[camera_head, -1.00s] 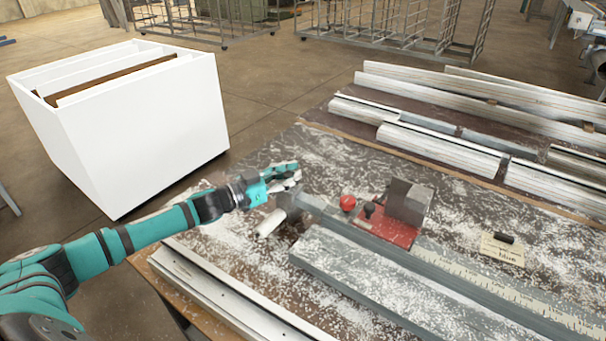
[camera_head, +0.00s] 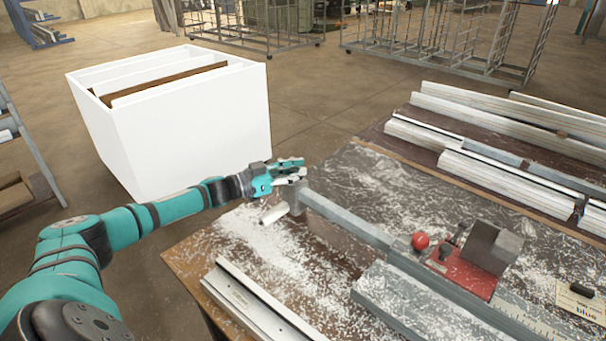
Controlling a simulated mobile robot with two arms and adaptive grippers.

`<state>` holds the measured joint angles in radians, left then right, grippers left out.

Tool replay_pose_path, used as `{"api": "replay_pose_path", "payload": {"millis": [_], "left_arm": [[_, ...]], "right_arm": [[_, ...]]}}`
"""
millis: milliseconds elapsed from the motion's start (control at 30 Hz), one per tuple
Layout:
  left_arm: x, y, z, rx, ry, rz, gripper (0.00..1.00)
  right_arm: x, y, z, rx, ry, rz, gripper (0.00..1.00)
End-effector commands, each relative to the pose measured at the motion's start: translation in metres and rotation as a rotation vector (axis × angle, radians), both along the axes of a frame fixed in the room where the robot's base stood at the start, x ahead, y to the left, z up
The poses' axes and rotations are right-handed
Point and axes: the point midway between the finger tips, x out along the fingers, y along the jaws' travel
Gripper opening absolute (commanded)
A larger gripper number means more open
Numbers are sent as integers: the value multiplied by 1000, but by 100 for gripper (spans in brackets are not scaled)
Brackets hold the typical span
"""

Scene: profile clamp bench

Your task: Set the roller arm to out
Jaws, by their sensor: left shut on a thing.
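The roller arm (camera_head: 345,216) is a grey bar that sticks out a long way to the left from the bench rail, with a white roller (camera_head: 273,213) below its outer end. My left gripper (camera_head: 290,172) is at the bar's outer end, shut on it; its fingers hide part of the end piece. A red knob (camera_head: 420,241) stands near the bar's inner end, beside a red base (camera_head: 464,272) with a grey block (camera_head: 494,246) on it. My right gripper is not in view.
A white profile (camera_head: 258,305) lies at the bench's front left, and a grey plate (camera_head: 415,305) lies right of it. Several profiles (camera_head: 500,177) lie at the back right. A labelled card (camera_head: 578,305) is at the right. A white bin (camera_head: 205,135) stands behind my left arm.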

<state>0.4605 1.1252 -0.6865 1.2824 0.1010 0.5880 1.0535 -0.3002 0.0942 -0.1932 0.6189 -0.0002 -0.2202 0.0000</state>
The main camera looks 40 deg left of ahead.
Motion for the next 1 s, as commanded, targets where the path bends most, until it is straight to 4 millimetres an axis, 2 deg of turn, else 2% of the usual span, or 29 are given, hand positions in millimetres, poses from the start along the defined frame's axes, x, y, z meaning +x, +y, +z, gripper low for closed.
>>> {"api": "replay_pose_path", "payload": {"millis": [33,200,233,467,767,867,1000], "left_arm": [[-3,1,-9,8,16,-1,0],[-3,0,-9,8,15,-1,0],[-3,0,-9,8,15,-1,18],[-2,0,-5,4,9,-1,48],[-2,0,-3,1,6,-1,48],[-8,4,-4,1,8,1,48],[-26,14,-4,4,11,-1,48]], "right_arm": [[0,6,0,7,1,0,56],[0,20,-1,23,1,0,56],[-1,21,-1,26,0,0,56],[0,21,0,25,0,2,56],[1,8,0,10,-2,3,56],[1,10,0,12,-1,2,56],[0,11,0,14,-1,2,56]]}}
